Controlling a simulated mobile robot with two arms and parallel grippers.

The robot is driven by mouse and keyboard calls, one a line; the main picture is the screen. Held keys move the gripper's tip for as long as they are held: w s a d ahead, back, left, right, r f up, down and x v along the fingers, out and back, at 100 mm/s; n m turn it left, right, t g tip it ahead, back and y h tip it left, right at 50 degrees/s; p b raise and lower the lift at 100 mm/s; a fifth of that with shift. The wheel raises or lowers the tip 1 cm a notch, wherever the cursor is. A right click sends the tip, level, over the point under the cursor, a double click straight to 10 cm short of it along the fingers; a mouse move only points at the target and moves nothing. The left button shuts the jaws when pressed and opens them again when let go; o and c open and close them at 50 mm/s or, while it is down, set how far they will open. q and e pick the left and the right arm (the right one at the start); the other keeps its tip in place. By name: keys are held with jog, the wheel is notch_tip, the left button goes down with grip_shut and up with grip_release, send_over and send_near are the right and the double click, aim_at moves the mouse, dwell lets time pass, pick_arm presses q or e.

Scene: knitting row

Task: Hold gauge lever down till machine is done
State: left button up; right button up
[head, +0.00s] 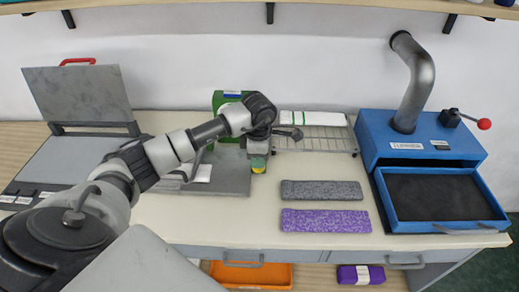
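My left gripper (258,150) points down in front of a green machine (219,101) at the back middle of the table. My wrist hides most of this machine. A small yellow-and-green piece (258,165) shows right under the gripper, over a grey plate (230,183). I cannot tell whether the fingers hold it or only touch it, or whether they are open. No lever marked as the gauge lever can be made out; it may be hidden by my gripper. My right gripper is not in view.
A blue machine (376,138) with a pipe, a red-knobbed lever (484,124) and an open tray (390,208) stands right. A wire rack (340,145), a grey strip (322,190) and a purple strip (325,220) lie mid-right. An open press (78,95) stands left.

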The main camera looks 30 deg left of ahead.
pick_arm(q)
notch_tip(320, 180, up, 8)
jog(key=p, duration=0.4)
dwell(0.4)
dwell(0.4)
